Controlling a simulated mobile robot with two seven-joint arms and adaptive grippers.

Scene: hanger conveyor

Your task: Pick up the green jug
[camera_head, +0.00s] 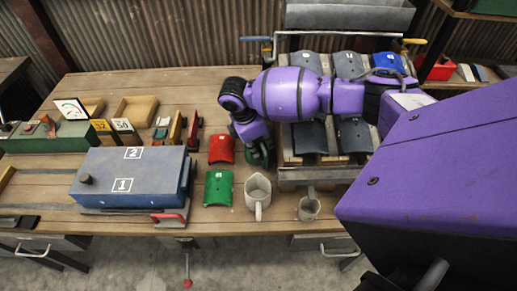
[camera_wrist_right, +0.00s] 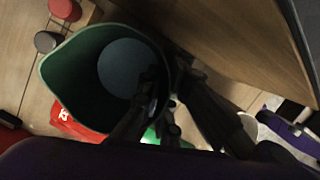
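The green jug (camera_wrist_right: 62,75) fills the left of the right wrist view, its round mouth facing the camera and a paler bottom inside. In the head view only a dark green sliver of it (camera_head: 266,154) shows beside my right gripper (camera_head: 258,152); the arm hides the rest. In the wrist view the dark fingers of my right gripper (camera_wrist_right: 165,115) are at the jug's right side, overlapping its rim. Whether they are closed on its wall or handle is too dark to tell. My left gripper is not in view.
A white jug (camera_head: 257,190) and a smaller grey mug (camera_head: 309,206) stand nearby. Red (camera_head: 221,149) and green (camera_head: 218,188) curved pieces lie to the left, beside a blue-grey box (camera_head: 130,178). A wooden rack (camera_head: 290,148) with dark curved pieces stands close on the right.

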